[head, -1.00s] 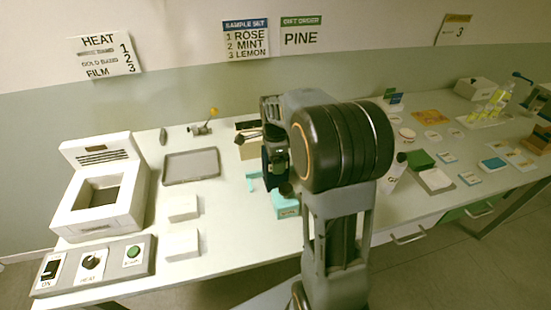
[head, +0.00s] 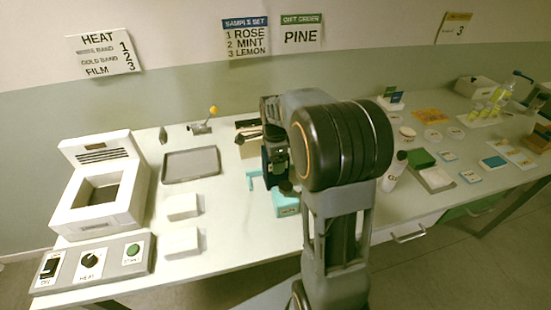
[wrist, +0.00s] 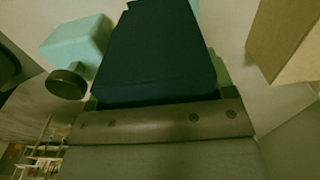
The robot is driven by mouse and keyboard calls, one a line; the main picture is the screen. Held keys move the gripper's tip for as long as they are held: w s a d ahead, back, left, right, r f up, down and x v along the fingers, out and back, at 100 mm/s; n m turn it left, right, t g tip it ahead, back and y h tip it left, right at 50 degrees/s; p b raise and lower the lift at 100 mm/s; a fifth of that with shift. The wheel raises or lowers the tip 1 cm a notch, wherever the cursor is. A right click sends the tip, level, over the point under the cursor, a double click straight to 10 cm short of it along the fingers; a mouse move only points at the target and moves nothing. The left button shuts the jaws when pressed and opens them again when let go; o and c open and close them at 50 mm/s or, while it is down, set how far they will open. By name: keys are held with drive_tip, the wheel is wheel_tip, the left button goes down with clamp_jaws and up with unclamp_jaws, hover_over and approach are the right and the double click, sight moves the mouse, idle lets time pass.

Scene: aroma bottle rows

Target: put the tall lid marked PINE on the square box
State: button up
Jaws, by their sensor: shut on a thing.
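My gripper (head: 276,172) is above the table's middle, partly hidden by my own wrist. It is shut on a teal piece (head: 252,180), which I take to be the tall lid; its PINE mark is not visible. In the wrist view a teal edge (wrist: 220,72) shows beside my dark gripper part. The teal square box (head: 286,205) stands on the table just below and right of the gripper, partly hidden by my arm. It also shows at upper left in the wrist view (wrist: 76,40). I cannot tell the exact gap between lid and box.
A cream box (head: 248,149) stands behind the gripper, close by in the wrist view (wrist: 285,40). A grey tray (head: 190,165), two white blocks (head: 182,207) and a heater (head: 100,200) are left. A white bottle (head: 393,172) and a green block (head: 421,159) are right.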

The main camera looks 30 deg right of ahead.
drive_tip(key=shift+s+f, duration=0.15)
drive_tip(key=shift+f, duration=0.25)
drive_tip(key=shift+c, duration=0.4)
